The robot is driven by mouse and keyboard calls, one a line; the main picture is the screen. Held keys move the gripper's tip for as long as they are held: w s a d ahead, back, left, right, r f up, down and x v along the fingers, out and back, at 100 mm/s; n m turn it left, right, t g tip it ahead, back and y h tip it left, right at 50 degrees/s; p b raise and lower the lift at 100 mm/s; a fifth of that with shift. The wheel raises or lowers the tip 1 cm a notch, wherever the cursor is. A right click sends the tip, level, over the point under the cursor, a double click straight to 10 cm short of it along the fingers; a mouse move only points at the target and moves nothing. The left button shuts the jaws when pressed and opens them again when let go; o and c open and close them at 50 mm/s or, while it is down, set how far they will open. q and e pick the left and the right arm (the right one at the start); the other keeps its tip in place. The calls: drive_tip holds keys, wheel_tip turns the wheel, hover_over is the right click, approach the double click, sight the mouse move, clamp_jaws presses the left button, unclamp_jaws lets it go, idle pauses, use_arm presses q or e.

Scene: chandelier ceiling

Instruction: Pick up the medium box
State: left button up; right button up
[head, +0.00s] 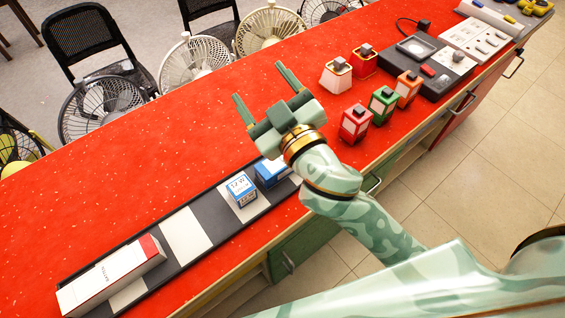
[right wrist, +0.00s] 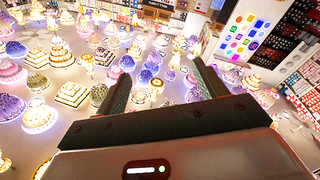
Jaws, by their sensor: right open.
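Three boxes lie on a long dark tray (head: 213,236) with white patches, on the red counter. A long white box with a red end (head: 110,275) is at the tray's left end. A small blue-and-white box (head: 238,187) stands on a white patch toward the right. A blue box (head: 270,173) sits beside it, partly hidden by my right arm. I cannot tell for sure which is the medium one. My right gripper (head: 258,80) is open and empty, raised above the counter beyond the blue boxes. In the right wrist view its fingers (right wrist: 160,72) are apart with nothing between them. My left gripper is out of view.
Red, green, orange and white small containers (head: 383,104) stand right of my gripper. A black device (head: 428,68) and a white panel (head: 474,39) are farther right. Fans (head: 193,68) and chairs line the far edge. The counter's left middle (head: 120,170) is clear.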

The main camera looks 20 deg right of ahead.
drive_tip(key=s+a+r+n+g+y, duration=0.25)
drive_tip(key=a+r+n+y, duration=0.25)
drive_tip(key=a+y, duration=0.25)
drive_tip(key=s+a+r+n+g+y, duration=0.2)
drive_tip(key=a+r+n+g+y, duration=0.1)
drive_tip(key=a+r+n+y, duration=0.4)
drive_tip(key=s+a+f+n+g+y, duration=0.2)
drive_tip(key=s+a+n+g+y, duration=0.35)
drive_tip(key=g, duration=0.55)
drive_tip(key=m+g+h, duration=0.3)
drive_tip(key=h, duration=2.1)
hover_over(282, 158)
wheel_tip(282, 158, down, 16)
wheel_tip(282, 158, down, 10)
drive_tip(key=shift+d+r+b, duration=0.15)
drive_tip(key=shift+r+b, duration=0.05)
drive_tip(key=shift+b, duration=1)
wheel_tip(282, 158, down, 6)
drive_tip(key=shift+f+b, duration=0.15)
drive_tip(key=shift+b, duration=0.85)
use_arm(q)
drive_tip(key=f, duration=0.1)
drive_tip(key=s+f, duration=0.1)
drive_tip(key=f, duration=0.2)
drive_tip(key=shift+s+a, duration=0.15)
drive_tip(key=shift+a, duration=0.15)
use_arm(e)
drive_tip(key=c, duration=1.1)
